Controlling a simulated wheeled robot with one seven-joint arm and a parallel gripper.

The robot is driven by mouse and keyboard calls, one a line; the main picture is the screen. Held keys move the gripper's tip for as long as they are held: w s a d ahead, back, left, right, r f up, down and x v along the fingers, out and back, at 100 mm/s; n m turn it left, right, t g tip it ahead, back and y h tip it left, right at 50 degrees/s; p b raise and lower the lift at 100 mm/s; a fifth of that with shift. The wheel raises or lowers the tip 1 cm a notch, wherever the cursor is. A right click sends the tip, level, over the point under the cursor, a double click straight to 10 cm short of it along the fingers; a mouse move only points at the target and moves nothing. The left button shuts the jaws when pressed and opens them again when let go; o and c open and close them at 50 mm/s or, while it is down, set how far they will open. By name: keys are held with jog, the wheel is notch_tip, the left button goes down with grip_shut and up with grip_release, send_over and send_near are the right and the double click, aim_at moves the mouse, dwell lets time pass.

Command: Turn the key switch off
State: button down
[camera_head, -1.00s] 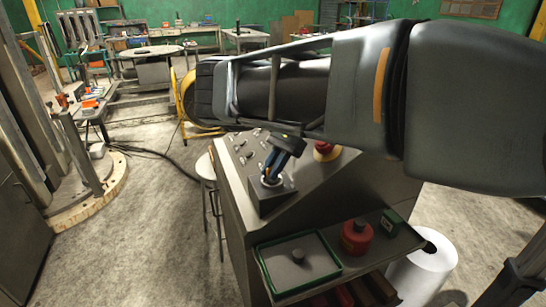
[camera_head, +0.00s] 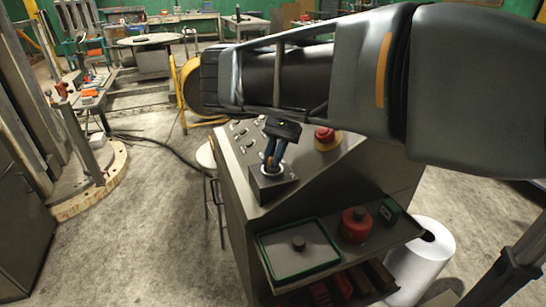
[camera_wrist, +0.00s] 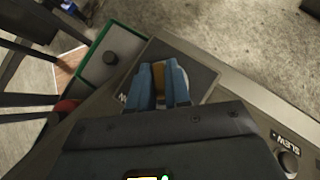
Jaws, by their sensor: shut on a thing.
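The key switch (camera_head: 272,188) is a dark square box with a pale ring on top, on the sloping face of the grey console. My gripper (camera_head: 270,166) reaches down onto it from above, its blue fingers at the ring. In the wrist view the fingers (camera_wrist: 158,84) are shut on a small brass-coloured key (camera_wrist: 177,78) over the dark top of the switch box (camera_wrist: 202,79). The fingers hide most of the key, so I cannot tell which way the switch is turned.
A red mushroom button (camera_head: 325,135) on a yellow base and several small knobs (camera_head: 240,130) share the console (camera_head: 330,175). A green-rimmed tray (camera_head: 300,262), a red canister (camera_head: 355,225) and a green box (camera_head: 389,210) sit on the shelf below. A white roll (camera_head: 422,265) stands at right.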

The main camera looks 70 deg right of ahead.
jog(key=c, duration=1.2)
grip_release()
jog(key=shift+o, duration=0.2)
jog(key=shift+r, duration=0.1)
jog(key=v, duration=0.7)
jog(key=shift+d+r+b, duration=0.2)
jog(key=shift+d+b, duration=0.05)
jog(key=shift+b, duration=0.05)
